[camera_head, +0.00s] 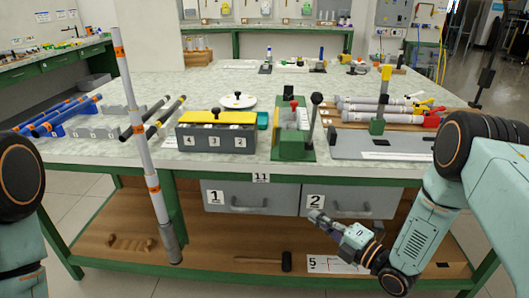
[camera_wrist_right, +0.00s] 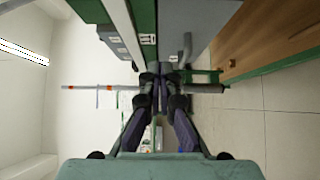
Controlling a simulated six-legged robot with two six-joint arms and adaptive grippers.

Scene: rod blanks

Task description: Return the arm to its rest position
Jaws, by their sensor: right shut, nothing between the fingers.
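My right arm comes in from the right in the head view and bends down in front of the table. Its gripper (camera_head: 318,217) is shut and empty, in front of the drawer marked 2 (camera_head: 375,201). In the right wrist view the two dark fingers (camera_wrist_right: 163,72) meet at their tips with nothing between them. Only a shoulder part of my left arm shows at the left edge of the head view; the left gripper is out of view.
A tall white rod with orange bands (camera_head: 139,125) stands slightly tilted before the green-framed table (camera_head: 120,158). The drawer marked 1 (camera_head: 250,197) is closed. Bins and grey-white rods crowd the tabletop.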

